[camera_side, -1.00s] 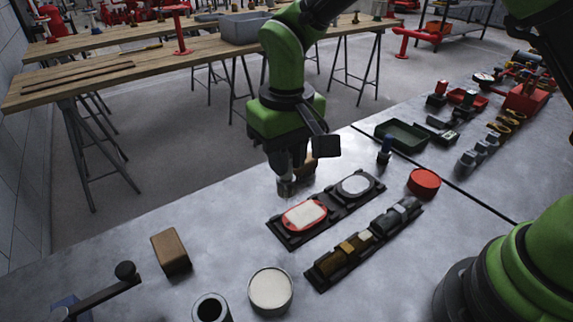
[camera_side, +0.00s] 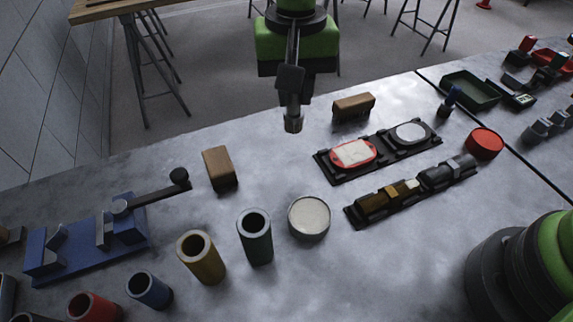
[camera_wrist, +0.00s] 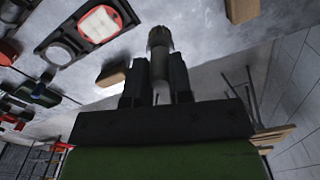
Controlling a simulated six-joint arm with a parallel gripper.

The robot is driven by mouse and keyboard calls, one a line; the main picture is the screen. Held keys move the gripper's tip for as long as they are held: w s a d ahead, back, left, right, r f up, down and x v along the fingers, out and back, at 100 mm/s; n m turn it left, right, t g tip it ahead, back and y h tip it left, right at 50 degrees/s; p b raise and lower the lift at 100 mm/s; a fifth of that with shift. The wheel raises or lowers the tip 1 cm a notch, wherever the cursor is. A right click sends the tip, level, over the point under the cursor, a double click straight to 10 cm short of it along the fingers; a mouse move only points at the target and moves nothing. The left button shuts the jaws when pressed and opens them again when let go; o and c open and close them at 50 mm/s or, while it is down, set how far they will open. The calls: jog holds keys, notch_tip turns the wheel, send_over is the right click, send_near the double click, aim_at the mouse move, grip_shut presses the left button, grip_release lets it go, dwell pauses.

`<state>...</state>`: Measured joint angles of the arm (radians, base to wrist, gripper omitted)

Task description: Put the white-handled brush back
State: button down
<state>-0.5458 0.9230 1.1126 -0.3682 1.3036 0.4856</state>
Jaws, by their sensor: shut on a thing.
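My gripper (camera_side: 292,110) points down above the grey bench near its far edge. It is shut on a slim round tool, which appears to be the white-handled brush (camera_side: 293,124). In the wrist view the brush (camera_wrist: 160,40) shows a grey cylindrical end sticking out past the jaws (camera_wrist: 158,78), with a small pale part between them. Most of its handle is hidden by the jaws. Upright open tubes stand nearer the camera: dark green (camera_side: 256,240), ochre (camera_side: 202,257), blue (camera_side: 149,291) and red (camera_side: 93,307).
A brown block (camera_side: 219,169) and a round pale-topped tin (camera_side: 309,217) stand near the tubes. A wooden block brush (camera_side: 353,107) is right of my gripper. A black tray (camera_side: 384,158) holds a red-rimmed dish. A blue fixture (camera_side: 52,262) with a lever is at left.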

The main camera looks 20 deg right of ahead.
jog(key=shift+m, duration=0.6)
jog(key=f, duration=0.3)
jog(key=a+f, duration=0.1)
jog(key=f, duration=0.2)
jog(key=a+f, duration=0.1)
jog(key=f, duration=0.3)
jog(key=shift+w+a, duration=0.1)
jog(key=shift+a, duration=0.05)
jog(key=shift+f, duration=0.15)
jog(key=c, duration=1)
grip_release()
